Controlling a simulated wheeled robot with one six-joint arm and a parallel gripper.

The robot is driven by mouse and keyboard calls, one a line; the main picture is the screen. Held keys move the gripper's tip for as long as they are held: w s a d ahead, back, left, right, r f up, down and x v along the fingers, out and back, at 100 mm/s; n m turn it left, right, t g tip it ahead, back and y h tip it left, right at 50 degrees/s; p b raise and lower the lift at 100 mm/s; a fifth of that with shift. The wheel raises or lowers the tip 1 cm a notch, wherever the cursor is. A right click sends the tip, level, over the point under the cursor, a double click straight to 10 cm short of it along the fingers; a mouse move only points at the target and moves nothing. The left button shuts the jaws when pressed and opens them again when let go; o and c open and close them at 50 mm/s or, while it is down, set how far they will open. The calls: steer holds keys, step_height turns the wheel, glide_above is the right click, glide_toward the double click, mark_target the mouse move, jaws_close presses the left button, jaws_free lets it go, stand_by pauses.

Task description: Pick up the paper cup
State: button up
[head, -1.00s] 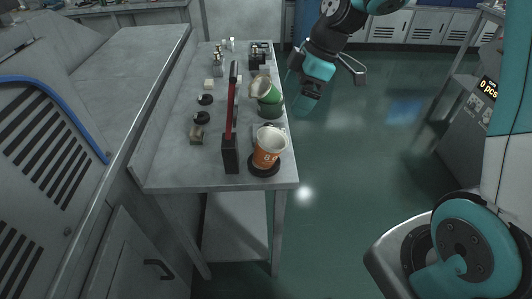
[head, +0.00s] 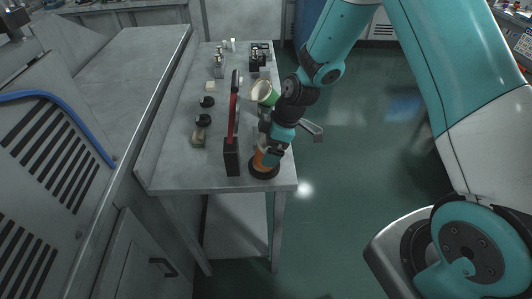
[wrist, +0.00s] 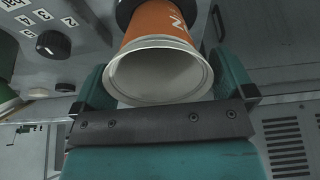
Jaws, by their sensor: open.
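The orange paper cup (head: 259,160) stands upright on a round black base (head: 264,174) near the front of the bench, partly hidden by my gripper (head: 271,149). In the wrist view the cup (wrist: 160,24) has its wide white rim toward the camera. My gripper (wrist: 164,88) is open there, with one teal finger on each side of the cup. I cannot tell whether either finger touches it.
A black holder with a tall red upright (head: 231,157) stands just left of the cup. A tilted green and white cup (head: 264,93) is behind it. Small black and metal items (head: 218,67) stand farther back on the bench (head: 180,172). Open floor lies to the right.

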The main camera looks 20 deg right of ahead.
steer(key=shift+w+a+f, duration=0.1)
steer(key=shift+a+f, duration=0.15)
steer(key=shift+f, duration=0.35)
steer(key=c, duration=1)
steer(key=shift+o, duration=0.2)
